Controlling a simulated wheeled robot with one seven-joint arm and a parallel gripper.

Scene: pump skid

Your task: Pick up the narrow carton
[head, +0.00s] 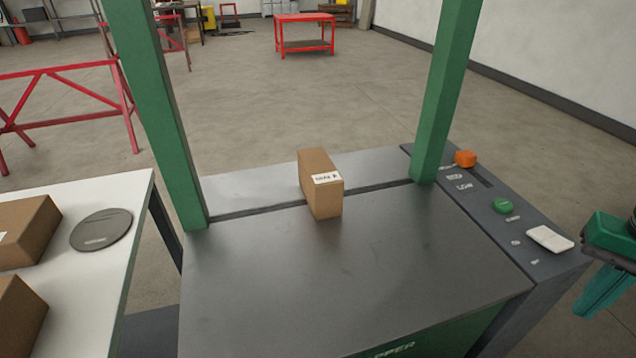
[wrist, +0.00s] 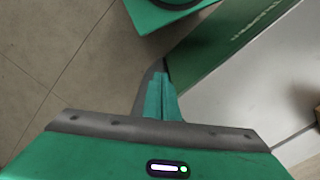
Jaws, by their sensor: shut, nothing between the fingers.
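The narrow carton (head: 321,185) is brown with a white label near its top. In the head view it stands upright on the grey metal bed (head: 340,270) of the green machine, across the dark seam between the two posts. My gripper (head: 598,292) is at the right edge of the head view, beyond the control panel and well apart from the carton. In the wrist view my gripper (wrist: 160,95) shows its teal fingers closed together with nothing held.
Green posts (head: 155,110) (head: 448,90) rise on both sides of the carton. A control panel (head: 495,210) with orange and green buttons runs along the right. A white table (head: 110,205) at left holds two larger cartons (head: 22,232) and a grey disc (head: 101,229).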

